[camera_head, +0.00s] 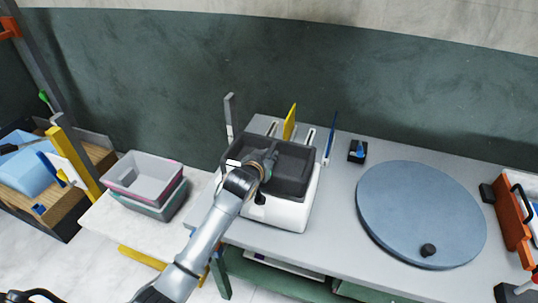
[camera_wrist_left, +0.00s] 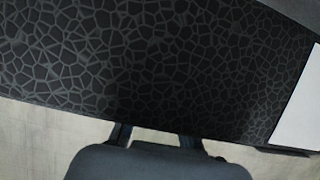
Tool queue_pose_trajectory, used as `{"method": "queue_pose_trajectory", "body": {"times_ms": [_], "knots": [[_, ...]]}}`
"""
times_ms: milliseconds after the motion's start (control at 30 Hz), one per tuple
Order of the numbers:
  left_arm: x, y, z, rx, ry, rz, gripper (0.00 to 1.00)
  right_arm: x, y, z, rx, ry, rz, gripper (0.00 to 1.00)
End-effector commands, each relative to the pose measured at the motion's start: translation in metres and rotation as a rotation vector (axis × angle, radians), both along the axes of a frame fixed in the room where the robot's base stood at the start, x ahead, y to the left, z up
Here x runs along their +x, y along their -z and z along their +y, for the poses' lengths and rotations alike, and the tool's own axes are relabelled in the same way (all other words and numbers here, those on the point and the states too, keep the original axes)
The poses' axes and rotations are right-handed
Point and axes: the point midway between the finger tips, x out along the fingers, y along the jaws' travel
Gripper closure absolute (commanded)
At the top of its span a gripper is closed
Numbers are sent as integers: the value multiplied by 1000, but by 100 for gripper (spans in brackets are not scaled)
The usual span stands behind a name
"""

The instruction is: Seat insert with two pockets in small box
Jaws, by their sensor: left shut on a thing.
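A dark grey foam insert (camera_head: 292,172) stands in or on the white small box (camera_head: 285,214) on the grey table, and its top part shows above the box's front wall. I cannot tell how deep it sits, and I cannot make out its two pockets clearly. My left gripper (camera_head: 266,163) is shut on the insert at its left side, and the arm hides part of the insert and box. In the left wrist view the insert's black cell-patterned surface (camera_wrist_left: 150,65) fills most of the picture, with the gripper (camera_wrist_left: 155,134) at its lower edge.
A round blue-grey disc (camera_head: 420,210) with a dark knob lies right of the box. Upright yellow (camera_head: 290,121) and blue (camera_head: 331,138) pieces stand behind it. Stacked pink and grey bins (camera_head: 147,180) stand on the left. An orange-sided tray (camera_head: 512,218) is at the far right.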

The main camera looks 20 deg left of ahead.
Motion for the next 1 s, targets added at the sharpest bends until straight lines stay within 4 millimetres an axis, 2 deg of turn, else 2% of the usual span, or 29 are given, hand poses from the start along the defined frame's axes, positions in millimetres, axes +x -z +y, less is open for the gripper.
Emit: {"method": "queue_pose_trajectory", "body": {"times_ms": [1000], "knots": [[0, 0, 0, 0, 0, 0, 100, 0, -6, 6, 7, -1, 1, 60]]}}
